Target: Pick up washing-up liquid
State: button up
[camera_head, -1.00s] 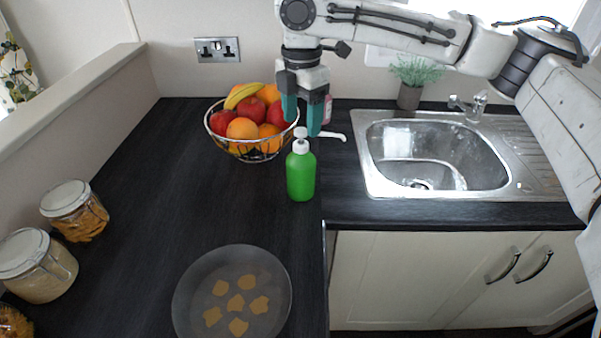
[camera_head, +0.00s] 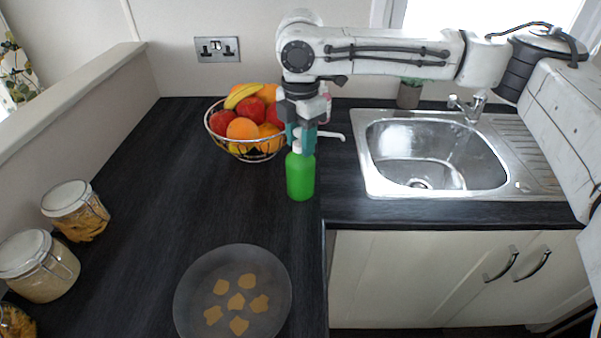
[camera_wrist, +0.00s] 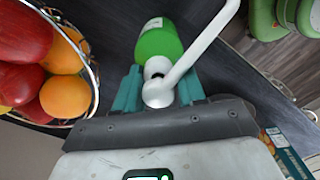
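The washing-up liquid is a green bottle (camera_head: 301,178) with a white pump top, standing upright on the dark worktop left of the sink. In the wrist view its green body (camera_wrist: 160,42) lies beyond the white pump head, and the long spout runs to the upper right. My gripper (camera_head: 300,143) points down over the bottle's top. In the wrist view, the teal fingers of my gripper (camera_wrist: 160,90) stand apart, one on each side of the pump head. I cannot tell whether either finger touches it.
A wire fruit basket (camera_head: 232,148) stands close behind and left of the bottle. The steel sink (camera_head: 362,150) is to the right. A pink bottle (camera_head: 327,106) is behind my gripper. A round plate (camera_head: 190,310) and glass jars (camera_head: 78,212) are nearer and left. Worktop between is clear.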

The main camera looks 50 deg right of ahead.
grip_shut()
jog(key=shift+r, duration=0.2)
dwell(0.6)
